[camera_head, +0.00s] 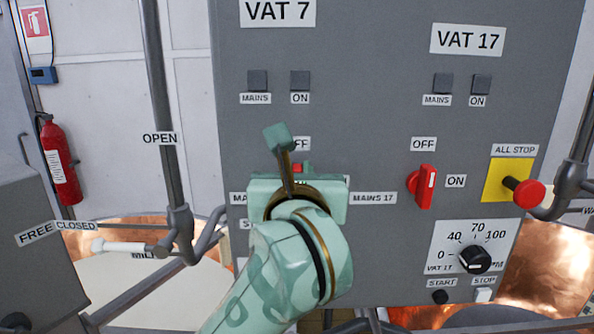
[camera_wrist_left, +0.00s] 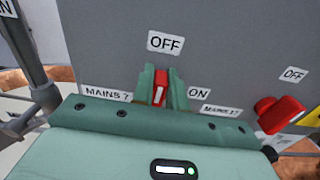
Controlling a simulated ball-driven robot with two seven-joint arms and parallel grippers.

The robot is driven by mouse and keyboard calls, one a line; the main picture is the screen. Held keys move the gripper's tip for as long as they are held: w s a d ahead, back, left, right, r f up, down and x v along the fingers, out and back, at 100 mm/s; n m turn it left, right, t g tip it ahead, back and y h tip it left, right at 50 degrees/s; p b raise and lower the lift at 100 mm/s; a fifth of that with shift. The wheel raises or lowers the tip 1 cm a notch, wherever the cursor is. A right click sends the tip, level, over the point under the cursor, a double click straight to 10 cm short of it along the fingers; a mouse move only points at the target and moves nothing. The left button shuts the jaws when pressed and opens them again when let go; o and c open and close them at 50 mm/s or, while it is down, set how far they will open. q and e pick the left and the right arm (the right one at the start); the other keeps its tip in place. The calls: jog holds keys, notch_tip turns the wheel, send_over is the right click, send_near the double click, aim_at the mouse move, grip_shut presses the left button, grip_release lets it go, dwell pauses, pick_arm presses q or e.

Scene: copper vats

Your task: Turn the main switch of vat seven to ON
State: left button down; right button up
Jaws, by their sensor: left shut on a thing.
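The main switch of vat seven is a red handle (camera_wrist_left: 160,87) between the two green fingers of my left gripper (camera_wrist_left: 162,92) in the left wrist view. The fingers are shut on its sides. The handle stands upright, with its white mark towards the OFF label (camera_wrist_left: 166,42). The ON label (camera_wrist_left: 199,94) is to its right and the MAINS 7 label (camera_wrist_left: 107,94) to its left. In the head view my left gripper (camera_head: 298,171) covers most of the switch; only a bit of red shows. My right gripper is not in view.
The grey panel (camera_head: 375,60) carries the VAT 7 sign (camera_head: 278,12). To the right are the red MAINS 17 switch (camera_head: 425,187), pointing to OFF, the red ALL STOP button (camera_head: 528,193) and a black dial (camera_head: 474,259). A pipe (camera_head: 163,110) stands left of the panel.

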pick_arm(q)
jog(key=shift+d+r+m+p, duration=0.1)
jog(key=shift+d+m+p, duration=0.1)
jog(key=shift+m+p, duration=0.55)
jog(key=f+m+p, duration=0.1)
jog(key=m+p, duration=0.1)
jog(key=m, duration=0.3)
jog(key=d+f+m+p, duration=0.1)
jog(key=m+p, duration=0.1)
jog(key=m, duration=0.3)
jog(key=d+f+m+p, duration=0.1)
jog(key=m+p, duration=0.1)
jog(key=m, duration=0.4)
jog(key=shift+d, duration=0.2)
jog(key=shift+m, duration=0.25)
jog(key=shift+f, duration=0.1)
jog(key=c, duration=1.4)
grip_release()
jog(key=shift+w, duration=0.15)
